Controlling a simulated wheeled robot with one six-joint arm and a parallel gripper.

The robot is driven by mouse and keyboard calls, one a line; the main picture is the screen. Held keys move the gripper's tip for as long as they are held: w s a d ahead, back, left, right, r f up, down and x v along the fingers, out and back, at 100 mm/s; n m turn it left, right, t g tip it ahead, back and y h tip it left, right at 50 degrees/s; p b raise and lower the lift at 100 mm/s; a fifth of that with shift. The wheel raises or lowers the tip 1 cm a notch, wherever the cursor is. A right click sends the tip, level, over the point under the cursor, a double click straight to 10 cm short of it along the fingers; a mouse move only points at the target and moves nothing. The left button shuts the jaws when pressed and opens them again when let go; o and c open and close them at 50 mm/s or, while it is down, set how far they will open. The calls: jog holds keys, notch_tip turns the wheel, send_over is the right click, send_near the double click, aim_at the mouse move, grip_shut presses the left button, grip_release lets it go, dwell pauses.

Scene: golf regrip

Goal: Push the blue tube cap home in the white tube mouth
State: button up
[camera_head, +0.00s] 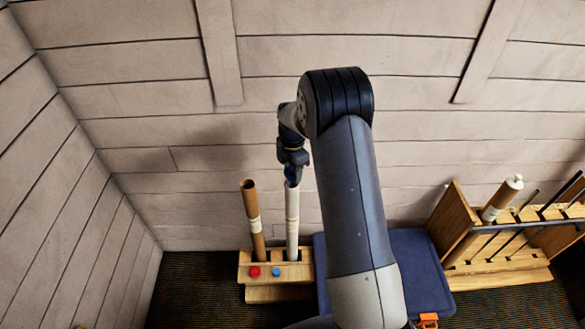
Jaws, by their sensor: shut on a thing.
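The white tube (292,222) stands nearly upright in a wooden stand (282,293), with its mouth at the top. My gripper (292,168) is right above that mouth and points down. It is shut on the blue tube cap (292,174), of which only a small blue part shows between the dark fingers. The cap is at or just over the tube mouth; I cannot tell how far in it sits. My arm comes up from the lower right, to the right of the tube.
A brown open tube (252,217) leans slightly in the same stand, close to the left. A red knob (255,272) and a blue knob (276,272) are on the stand's front. A wooden rack (500,255) with a capped tube stands right. A plank wall rises behind.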

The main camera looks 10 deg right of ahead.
aim_at(292, 180)
jog(key=shift+f+b, duration=0.3)
jog(key=shift+f, duration=0.5)
jog(key=shift+f+b, duration=1.55)
jog(key=shift+b, duration=0.05)
dwell(1.4)
jog(key=o, duration=0.8)
jog(key=shift+o, duration=0.2)
notch_tip(292, 180, up, 11)
jog(key=shift+f+b, duration=0.1)
jog(key=shift+b, duration=0.35)
jog(key=shift+f, duration=0.1)
